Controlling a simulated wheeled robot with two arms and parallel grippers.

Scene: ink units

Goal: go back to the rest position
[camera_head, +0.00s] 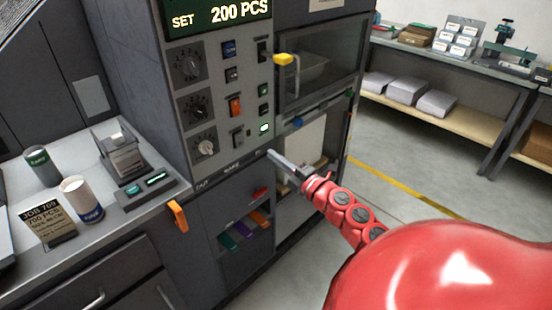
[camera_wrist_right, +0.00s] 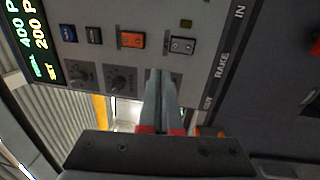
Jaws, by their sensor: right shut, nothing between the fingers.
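My right gripper (camera_head: 277,158) is shut and empty at the end of my red arm, just in front of the grey machine's control panel (camera_head: 217,88) in the head view. In the right wrist view the two closed fingers (camera_wrist_right: 160,78) point at the panel near its lower row of controls. I cannot tell whether the fingertips touch the panel. The panel has a display (camera_head: 218,14) reading SET 200 PCS, dark knobs, rocker switches and a lit green button (camera_head: 264,127). My left gripper is not in view.
Left of the machine, a counter (camera_head: 110,222) holds a small device (camera_head: 125,155), a green-labelled can (camera_head: 41,165), a white cup (camera_head: 80,198) and a job card (camera_head: 46,222). Floor (camera_head: 400,160) is clear to the right, towards a workbench (camera_head: 450,62).

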